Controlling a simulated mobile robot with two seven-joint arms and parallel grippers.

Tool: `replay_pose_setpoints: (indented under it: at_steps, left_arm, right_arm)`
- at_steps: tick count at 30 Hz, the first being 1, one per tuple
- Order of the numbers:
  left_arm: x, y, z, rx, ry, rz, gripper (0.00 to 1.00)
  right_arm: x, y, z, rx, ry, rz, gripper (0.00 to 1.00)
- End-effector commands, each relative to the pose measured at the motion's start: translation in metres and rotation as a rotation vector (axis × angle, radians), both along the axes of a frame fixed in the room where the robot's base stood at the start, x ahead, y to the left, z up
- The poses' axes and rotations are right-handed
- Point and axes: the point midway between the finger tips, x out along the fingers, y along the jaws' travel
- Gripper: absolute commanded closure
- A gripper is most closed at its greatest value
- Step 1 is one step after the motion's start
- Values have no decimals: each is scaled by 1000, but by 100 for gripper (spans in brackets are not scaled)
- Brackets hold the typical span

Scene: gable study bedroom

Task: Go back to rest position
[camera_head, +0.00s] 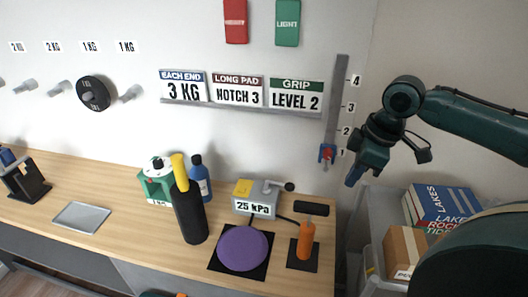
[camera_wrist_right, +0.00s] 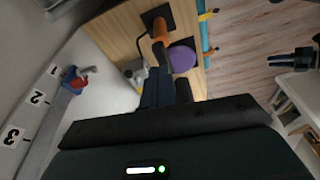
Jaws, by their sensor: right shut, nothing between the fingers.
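My right gripper (camera_head: 353,182) hangs in the air at the right of the camera_head view, its fingers together and empty, pointing down. It is near the wall rail (camera_head: 335,110) with the red and blue slider (camera_head: 327,154), and apart from it. In the wrist view the shut fingers (camera_wrist_right: 167,92) point toward the desk. My left gripper cannot be made out; a small dark green and orange piece shows at the bottom edge of the camera_head view.
Books (camera_head: 445,203) and a cardboard box (camera_head: 405,250) are below right. Wall signs (camera_head: 240,92) hang above.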

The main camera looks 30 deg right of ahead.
Motion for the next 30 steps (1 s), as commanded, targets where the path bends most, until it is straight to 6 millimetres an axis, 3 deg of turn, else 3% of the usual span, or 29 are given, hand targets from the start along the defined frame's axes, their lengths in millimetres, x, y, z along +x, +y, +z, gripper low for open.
replay_pose_setpoints:
  at_steps: [6, 8, 11, 15, 21, 24, 30]
  left_arm:
    - [0, 0, 0, -1, 0, -1, 64]
    - [0, 0, 0, -1, 0, -1, 64]
    - [0, 0, 0, -1, 0, -1, 64]
    - [-1, 0, 0, 0, 2, -1, 64]
    - [-3, 0, -1, 0, 6, -1, 64]
    - [-4, 0, -1, 0, 7, -1, 64]
    - [-4, 0, -1, 0, 7, -1, 64]
  right_arm:
    - [-3, 1, -9, 2, 6, -4, 100]
    - [-8, 3, -24, 3, 14, -9, 100]
    - [-22, 12, -64, 2, 28, -30, 100]
    - [-51, 40, -129, -3, 38, -79, 100]
    - [-91, 99, -186, -1, 12, -192, 100]
    - [-105, 126, -196, 3, -10, -264, 100]
    - [-121, 161, -198, 6, -43, -400, 100]
